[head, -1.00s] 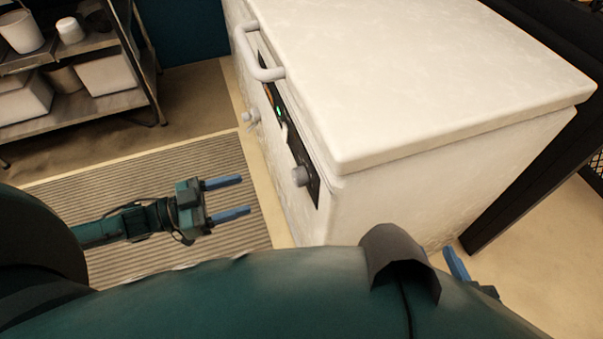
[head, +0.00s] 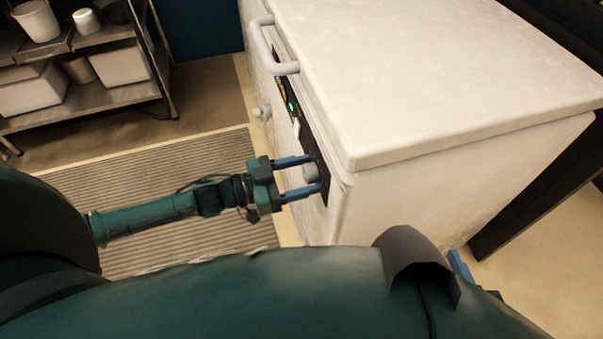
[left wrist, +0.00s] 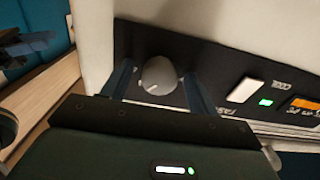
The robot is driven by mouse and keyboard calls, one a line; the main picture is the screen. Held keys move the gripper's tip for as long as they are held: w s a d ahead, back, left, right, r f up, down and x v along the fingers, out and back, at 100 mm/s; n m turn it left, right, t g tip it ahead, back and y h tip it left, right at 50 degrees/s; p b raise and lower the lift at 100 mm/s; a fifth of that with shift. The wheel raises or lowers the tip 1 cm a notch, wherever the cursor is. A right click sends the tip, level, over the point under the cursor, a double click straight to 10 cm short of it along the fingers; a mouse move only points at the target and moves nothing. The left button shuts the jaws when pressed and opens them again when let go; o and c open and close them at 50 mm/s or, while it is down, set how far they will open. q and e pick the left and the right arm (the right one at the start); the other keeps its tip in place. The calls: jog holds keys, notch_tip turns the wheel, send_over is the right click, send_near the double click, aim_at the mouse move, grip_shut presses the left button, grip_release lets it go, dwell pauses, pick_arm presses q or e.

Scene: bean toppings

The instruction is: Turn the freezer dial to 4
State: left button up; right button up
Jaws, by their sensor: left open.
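The white chest freezer (head: 430,70) stands at the right of the head view. Its dial (head: 311,173) is a grey knob on the dark control panel (head: 318,150) on its front. In the left wrist view the dial (left wrist: 159,75) sits between the two blue fingers of my open left gripper (left wrist: 160,86), with a gap at its sides. In the head view my left gripper (head: 309,174) reaches the panel with a finger on each side of the dial. The dial's number marks cannot be read. Of my right gripper only a blue finger (head: 460,264) shows, behind my body.
The freezer handle (head: 272,48) sticks out above the panel. A white switch (left wrist: 245,90), a green light (left wrist: 266,102) and an orange display (left wrist: 303,104) are beside the dial. A metal shelf (head: 90,97) stands at the back left; a striped mat (head: 150,165) lies on the floor.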

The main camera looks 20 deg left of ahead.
pick_arm(q)
jog(key=c, duration=1)
